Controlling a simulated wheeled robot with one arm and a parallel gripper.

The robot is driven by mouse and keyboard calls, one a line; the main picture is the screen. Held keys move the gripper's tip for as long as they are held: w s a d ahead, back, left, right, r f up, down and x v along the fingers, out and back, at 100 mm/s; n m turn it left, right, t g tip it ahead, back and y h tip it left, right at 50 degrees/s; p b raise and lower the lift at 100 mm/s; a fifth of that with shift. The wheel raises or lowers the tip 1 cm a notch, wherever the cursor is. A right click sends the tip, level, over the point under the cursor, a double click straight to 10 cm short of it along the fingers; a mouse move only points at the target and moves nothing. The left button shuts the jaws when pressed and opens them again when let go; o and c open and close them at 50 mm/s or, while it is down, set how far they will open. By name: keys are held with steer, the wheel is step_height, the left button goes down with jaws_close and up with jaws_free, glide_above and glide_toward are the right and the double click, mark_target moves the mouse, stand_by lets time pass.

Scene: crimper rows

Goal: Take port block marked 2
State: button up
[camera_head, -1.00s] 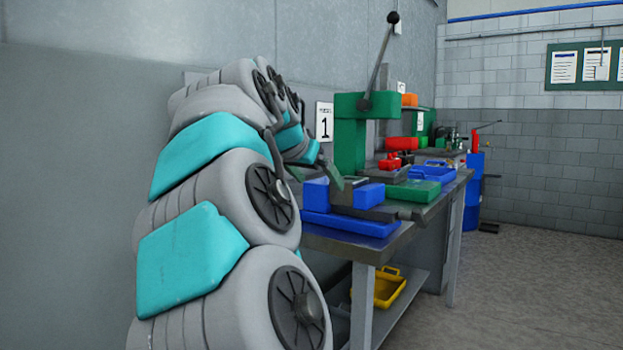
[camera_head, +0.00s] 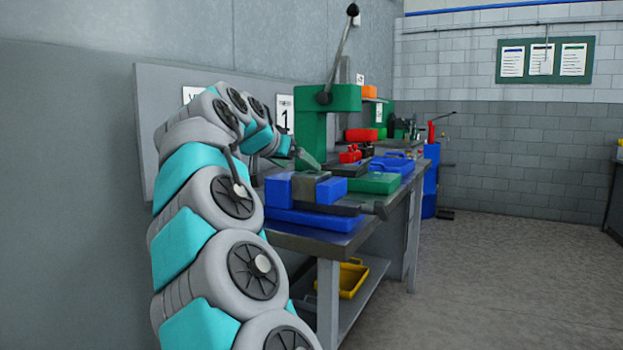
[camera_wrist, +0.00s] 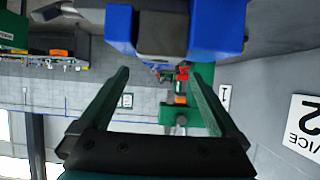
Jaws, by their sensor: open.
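A blue vice (camera_head: 320,218) stands at the near end of the bench, with a grey block (camera_head: 305,187) between its two blue jaws. No number is readable on that block, so I cannot tell whether it is the port block marked 2. The upside-down wrist view shows the grey block (camera_wrist: 163,33) between the blue jaws, beyond my fingertips. My gripper (camera_wrist: 160,75) is open with nothing between its fingers. In the head view my gripper (camera_head: 304,160) appears just above and behind the vice. A "VICE 2" sign (camera_wrist: 305,127) is on the wall.
A green press (camera_head: 328,115) with a long lever stands behind the vice. Green (camera_head: 374,183) and blue (camera_head: 394,166) trays and red parts (camera_head: 350,154) lie farther along the bench (camera_head: 375,222). A yellow bin (camera_head: 352,278) sits on the lower shelf. The floor at right is clear.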

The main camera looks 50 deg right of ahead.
mark_target(311, 174)
steer(key=shift+x, duration=2.75)
steer(key=shift+c, duration=0.7)
